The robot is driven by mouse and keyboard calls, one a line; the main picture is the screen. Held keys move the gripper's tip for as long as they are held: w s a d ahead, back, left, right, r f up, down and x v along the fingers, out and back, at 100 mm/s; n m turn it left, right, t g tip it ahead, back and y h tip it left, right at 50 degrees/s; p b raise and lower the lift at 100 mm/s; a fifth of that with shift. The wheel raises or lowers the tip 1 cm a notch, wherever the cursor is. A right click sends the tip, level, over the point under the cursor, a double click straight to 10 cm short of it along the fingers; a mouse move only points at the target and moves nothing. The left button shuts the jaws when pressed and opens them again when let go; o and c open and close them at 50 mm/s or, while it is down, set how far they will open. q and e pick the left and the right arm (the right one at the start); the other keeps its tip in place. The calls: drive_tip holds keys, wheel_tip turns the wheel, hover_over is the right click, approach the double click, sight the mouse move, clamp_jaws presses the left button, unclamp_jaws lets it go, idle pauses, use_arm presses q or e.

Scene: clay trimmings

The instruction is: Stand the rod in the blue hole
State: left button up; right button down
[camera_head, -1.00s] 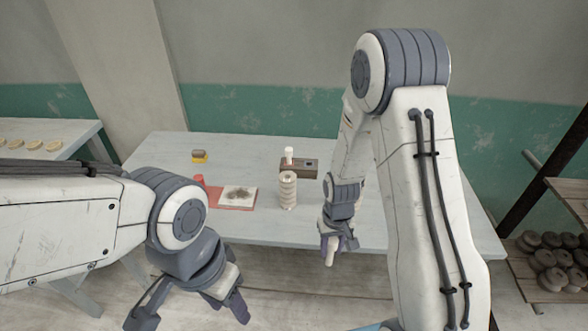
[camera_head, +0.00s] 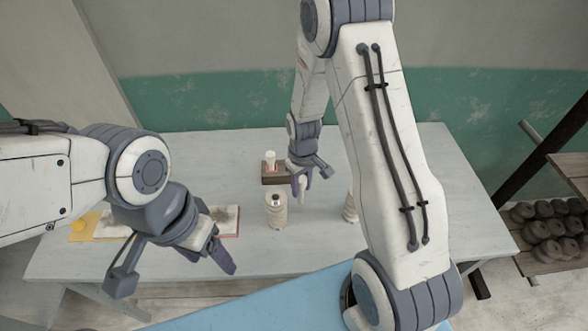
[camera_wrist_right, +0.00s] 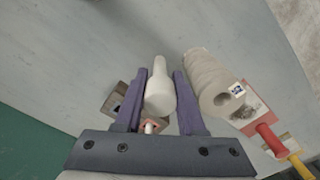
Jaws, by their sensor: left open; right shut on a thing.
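My right gripper (camera_head: 303,182) is shut on a cream rod (camera_wrist_right: 160,88), which has a narrow end and a wider end. In the right wrist view the rod lies between the two purple fingers. A brown block (camera_head: 274,180) on the table is just left of and behind this gripper. A white peg (camera_head: 270,159) stands in its red-marked hole. In the right wrist view a dark square hole (camera_wrist_right: 116,104) shows in the block beside the left finger; its blue is hard to make out. My left gripper (camera_head: 174,266) is open and empty over the table's front left.
A ridged cream stack (camera_head: 276,212) stands in front of the block. Another (camera_head: 350,208) is partly hidden by my right arm. A red-edged board (camera_head: 231,216) and a yellow thing (camera_head: 84,224) lie at left. A shelf with dark rings (camera_head: 545,222) is at far right.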

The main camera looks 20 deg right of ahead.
sight(284, 172)
use_arm(q)
wheel_tip(284, 172, up, 8)
drive_tip(key=p, duration=0.7)
use_arm(e)
drive_tip(key=w+d+r+n, duration=0.2)
drive_tip(key=w+n, duration=0.5)
drive_tip(key=n, duration=0.2)
drive_tip(key=w+d+r+n, duration=0.2)
drive_tip(key=w+r+n, duration=0.1)
drive_tip(key=w+n, duration=0.5)
use_arm(q)
wheel_tip(284, 172, down, 6)
drive_tip(key=b, duration=0.5)
drive_tip(key=shift+a+r, duration=0.1)
drive_tip(key=shift+r, duration=0.1)
use_arm(e)
drive_tip(key=shift+n, duration=0.5)
drive_tip(key=f, duration=0.9)
drive_tip(key=shift+s+a+f, duration=0.25)
drive_tip(key=shift+s+f, duration=0.1)
drive_tip(key=shift+f, duration=0.05)
use_arm(q)
drive_tip(key=shift+b, duration=0.3)
use_arm(e)
drive_tip(key=shift+f, duration=0.1)
drive_tip(key=shift+f, duration=0.15)
drive_tip(key=c, duration=0.5)
unclamp_jaws()
use_arm(q)
drive_tip(key=shift+f, duration=0.15)
